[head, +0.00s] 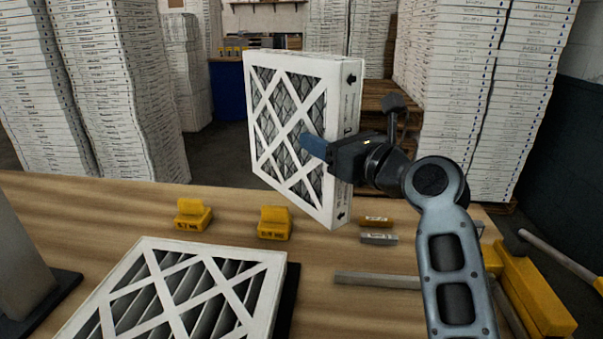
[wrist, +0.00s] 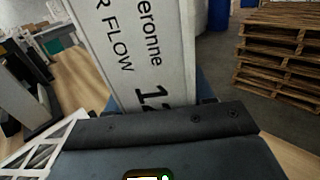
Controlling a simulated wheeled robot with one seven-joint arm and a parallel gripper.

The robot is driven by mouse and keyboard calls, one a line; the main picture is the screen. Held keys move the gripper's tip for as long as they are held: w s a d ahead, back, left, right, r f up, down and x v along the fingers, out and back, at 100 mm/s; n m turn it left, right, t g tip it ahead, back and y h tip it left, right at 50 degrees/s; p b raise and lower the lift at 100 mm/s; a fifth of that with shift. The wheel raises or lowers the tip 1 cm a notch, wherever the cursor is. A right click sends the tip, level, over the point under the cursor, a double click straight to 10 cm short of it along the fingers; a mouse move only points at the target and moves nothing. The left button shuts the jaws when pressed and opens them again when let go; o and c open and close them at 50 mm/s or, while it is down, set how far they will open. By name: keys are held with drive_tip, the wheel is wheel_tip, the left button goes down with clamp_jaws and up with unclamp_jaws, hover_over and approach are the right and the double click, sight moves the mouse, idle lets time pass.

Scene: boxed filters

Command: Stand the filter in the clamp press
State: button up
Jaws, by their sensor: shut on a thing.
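A white-framed filter (head: 296,130) with a crossed lattice face and dark pleats is held upright in the air above the far part of the table. My gripper (head: 316,147) is shut on its right edge; one blue finger lies across the lattice face. In the wrist view the filter's printed white side (wrist: 140,50) rises from between the jaws. A yellow device (head: 535,290) with a grey lever stands at the table's right end. I cannot tell whether it is the clamp press. A second filter (head: 190,293) lies flat at the front, apart from the held one.
Two yellow blocks (head: 192,216) (head: 274,223) stand on the wooden table (head: 90,205). Small brass and grey bars (head: 378,238) and a long grey bar (head: 375,280) lie right of centre. A grey upright on a black base (head: 50,295) stands at left. Boxed stacks (head: 465,90) stand behind.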

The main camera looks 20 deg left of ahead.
drive_tip(key=w+a+f+b, duration=0.1)
drive_tip(key=w+a+f, duration=0.2)
drive_tip(key=w+f, duration=0.3)
drive_tip(key=shift+a+f, duration=0.15)
drive_tip(key=shift+f, duration=0.95)
drive_tip(key=shift+f, duration=0.15)
drive_tip(key=o, duration=1.1)
